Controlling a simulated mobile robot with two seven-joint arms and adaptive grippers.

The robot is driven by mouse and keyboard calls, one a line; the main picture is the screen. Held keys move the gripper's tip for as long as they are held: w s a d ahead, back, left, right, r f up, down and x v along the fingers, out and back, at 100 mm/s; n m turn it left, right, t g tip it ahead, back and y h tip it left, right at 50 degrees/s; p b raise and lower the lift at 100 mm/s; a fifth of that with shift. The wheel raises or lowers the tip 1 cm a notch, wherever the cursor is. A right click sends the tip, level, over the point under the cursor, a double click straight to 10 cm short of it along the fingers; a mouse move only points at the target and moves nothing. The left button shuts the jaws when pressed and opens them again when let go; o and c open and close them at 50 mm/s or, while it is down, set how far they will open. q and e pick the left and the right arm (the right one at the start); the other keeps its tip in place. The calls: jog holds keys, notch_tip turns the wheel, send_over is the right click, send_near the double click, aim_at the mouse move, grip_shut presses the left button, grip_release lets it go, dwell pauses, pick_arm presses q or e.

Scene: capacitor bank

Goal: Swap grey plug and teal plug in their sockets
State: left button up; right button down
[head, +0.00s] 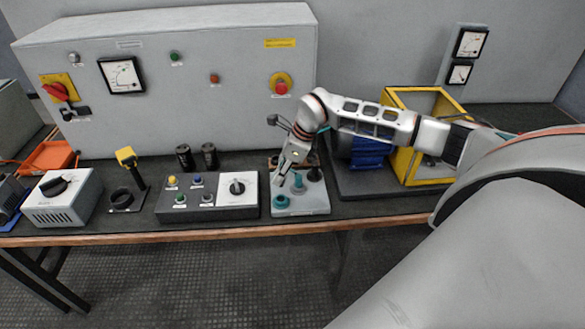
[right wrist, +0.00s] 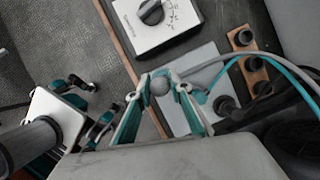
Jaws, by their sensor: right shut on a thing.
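The light grey socket board (head: 318,203) lies at the bench's front edge. My right gripper (head: 281,184) is over its left part. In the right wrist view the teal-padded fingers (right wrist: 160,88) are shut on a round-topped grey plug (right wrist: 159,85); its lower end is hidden. The teal plug (head: 298,184) stands on the board, right of the gripper; it also shows in the right wrist view (right wrist: 200,97). A teal ring-shaped socket (head: 281,201) shows at the board's front left, with a dark socket (head: 315,175) at the back right. My left gripper (right wrist: 88,108) appears spread and empty, away from the board.
A grey cable (right wrist: 222,60) and a teal cable (right wrist: 285,68) run near the board. A wooden strip with dark knobs (right wrist: 246,62) lies behind it. A control box (head: 225,207) stands close on the left; a yellow frame (head: 402,170) stands right.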

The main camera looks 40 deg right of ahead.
aim_at(281, 186)
jog(key=shift+a+f+b, duration=0.1)
jog(key=shift+f+b, duration=0.3)
jog(key=shift+f, duration=0.1)
jog(key=shift+s+f, duration=0.1)
jog(key=shift+f, duration=0.2)
jog(key=shift+f+b, duration=1.4)
jog(key=shift+f, duration=0.45)
pick_arm(q)
jog(key=f, duration=0.1)
jog(key=d+f, duration=0.1)
jog(key=f, duration=0.1)
jog(key=shift+s+d+f, duration=0.1)
jog(key=shift+s+d, duration=0.2)
jog(key=shift+d, duration=0.1)
jog(key=shift+s+f, duration=0.1)
jog(key=shift+s, duration=0.1)
